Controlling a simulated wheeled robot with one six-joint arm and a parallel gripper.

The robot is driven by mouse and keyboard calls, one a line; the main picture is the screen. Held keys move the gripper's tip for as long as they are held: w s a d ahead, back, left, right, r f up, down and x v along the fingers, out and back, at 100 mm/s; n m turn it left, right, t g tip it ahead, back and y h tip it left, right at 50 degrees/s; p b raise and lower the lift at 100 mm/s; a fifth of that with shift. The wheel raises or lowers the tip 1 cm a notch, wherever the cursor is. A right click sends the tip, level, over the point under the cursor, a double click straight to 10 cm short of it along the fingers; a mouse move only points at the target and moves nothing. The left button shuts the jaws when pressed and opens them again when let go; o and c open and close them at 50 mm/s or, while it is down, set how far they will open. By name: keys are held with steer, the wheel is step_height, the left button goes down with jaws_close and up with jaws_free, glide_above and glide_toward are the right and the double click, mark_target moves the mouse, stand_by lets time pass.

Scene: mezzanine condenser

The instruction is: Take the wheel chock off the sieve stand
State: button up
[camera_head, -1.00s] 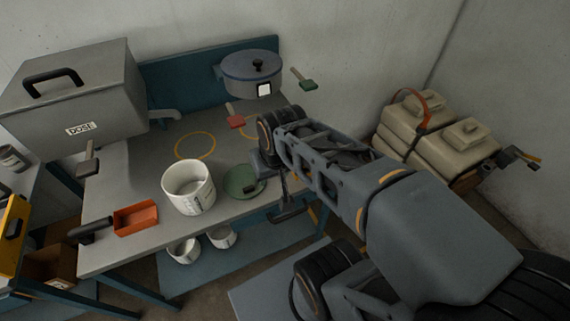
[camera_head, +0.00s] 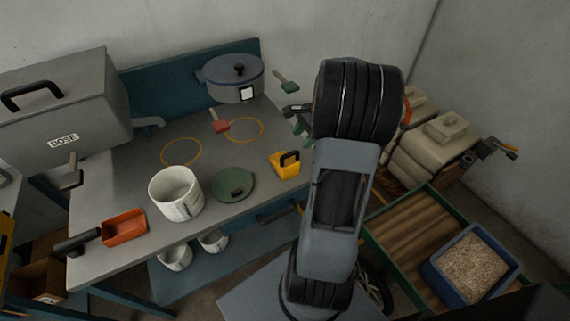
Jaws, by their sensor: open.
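A yellow wedge-shaped block with a black handle, which looks like the wheel chock (camera_head: 285,166), sits on the right edge of the grey-topped bench (camera_head: 225,206). I cannot make out a separate sieve stand, and whether this bench is it is unclear. My arm stands upright in front, just right of the chock. What looks like my gripper (camera_head: 297,112) shows partly at the arm's left side, beyond and above the chock. It is open, apart from the chock, and mostly hidden behind the arm.
On the bench are a white pot (camera_head: 175,195), a green disc (camera_head: 233,185), an orange tray (camera_head: 124,228), a lidded blue-grey pot (camera_head: 233,78) and a DOSE box (camera_head: 62,110). A green-rimmed crate (camera_head: 405,222) and a blue grain bin (camera_head: 470,262) stand right. Yellow rings mark clear benchtop.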

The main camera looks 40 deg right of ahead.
mark_target(292, 152)
steer(key=shift+x, duration=4.4)
steer(key=shift+c, duration=0.4)
jaws_close()
